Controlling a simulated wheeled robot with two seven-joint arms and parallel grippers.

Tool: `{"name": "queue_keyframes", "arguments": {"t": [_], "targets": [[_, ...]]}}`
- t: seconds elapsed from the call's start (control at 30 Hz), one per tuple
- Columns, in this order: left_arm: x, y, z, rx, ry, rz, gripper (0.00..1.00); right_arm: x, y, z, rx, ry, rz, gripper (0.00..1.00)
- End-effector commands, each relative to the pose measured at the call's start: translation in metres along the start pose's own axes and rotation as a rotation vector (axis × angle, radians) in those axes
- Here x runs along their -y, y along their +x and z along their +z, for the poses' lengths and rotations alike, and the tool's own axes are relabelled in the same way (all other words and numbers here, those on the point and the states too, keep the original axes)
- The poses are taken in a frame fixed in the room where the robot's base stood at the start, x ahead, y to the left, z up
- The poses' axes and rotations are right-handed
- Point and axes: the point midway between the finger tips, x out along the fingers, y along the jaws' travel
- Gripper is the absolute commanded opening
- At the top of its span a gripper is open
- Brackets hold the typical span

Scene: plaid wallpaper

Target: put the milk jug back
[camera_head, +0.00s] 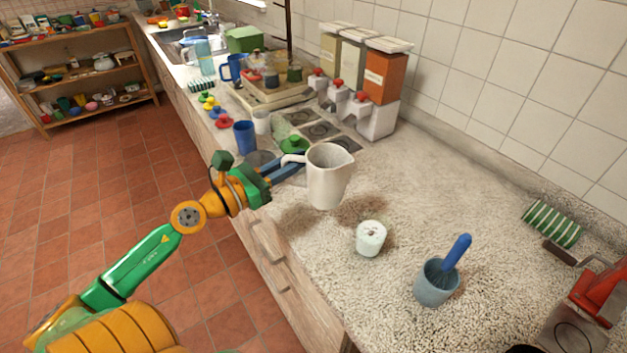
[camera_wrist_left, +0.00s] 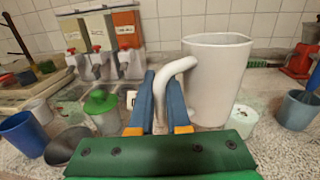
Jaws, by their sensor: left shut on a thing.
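The milk jug (camera_head: 329,176) is a white pitcher with a spout and a side handle. My left gripper (camera_head: 295,165) is shut on its handle, from the left side. The jug is upright and appears held a little above the counter, with a shadow below it. In the left wrist view the jug (camera_wrist_left: 214,80) stands to the right of centre, and the blue fingers of the gripper (camera_wrist_left: 160,95) close around the lower part of its handle. My right gripper is not in view.
A white lidded pot (camera_head: 370,239) and a blue-grey cup with a blue-handled tool (camera_head: 437,284) stand in front of the jug. A blue cup (camera_head: 245,138), a green-lidded jar (camera_head: 293,145) and dispensers (camera_head: 372,110) are behind. Speckled counter (camera_head: 440,200) is free to the right.

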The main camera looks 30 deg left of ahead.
Motion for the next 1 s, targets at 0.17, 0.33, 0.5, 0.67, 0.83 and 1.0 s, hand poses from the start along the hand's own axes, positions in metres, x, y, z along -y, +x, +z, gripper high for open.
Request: {"name": "queue_keyframes", "arguments": {"t": [0.17, 0.33, 0.5, 0.67, 0.83, 1.0], "targets": [[-0.022, 0.035, -0.021, 0.006, 0.0, 0.002, 0.0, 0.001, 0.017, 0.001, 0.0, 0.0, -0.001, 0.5], [-0.038, 0.061, -0.063, 0.004, -0.006, 0.0, 0.0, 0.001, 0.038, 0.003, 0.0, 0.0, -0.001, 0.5], [-0.046, 0.074, -0.081, 0.004, -0.005, 0.0, 0.0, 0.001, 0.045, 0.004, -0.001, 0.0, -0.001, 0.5], [-0.046, 0.072, -0.105, 0.001, -0.005, -0.001, 0.0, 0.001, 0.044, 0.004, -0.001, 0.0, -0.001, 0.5], [-0.046, 0.072, -0.107, 0.0, 0.0, -0.002, 0.0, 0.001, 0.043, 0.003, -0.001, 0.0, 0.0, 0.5], [-0.046, 0.072, -0.11, -0.001, 0.001, -0.002, 0.17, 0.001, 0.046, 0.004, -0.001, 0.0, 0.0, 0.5]]}}
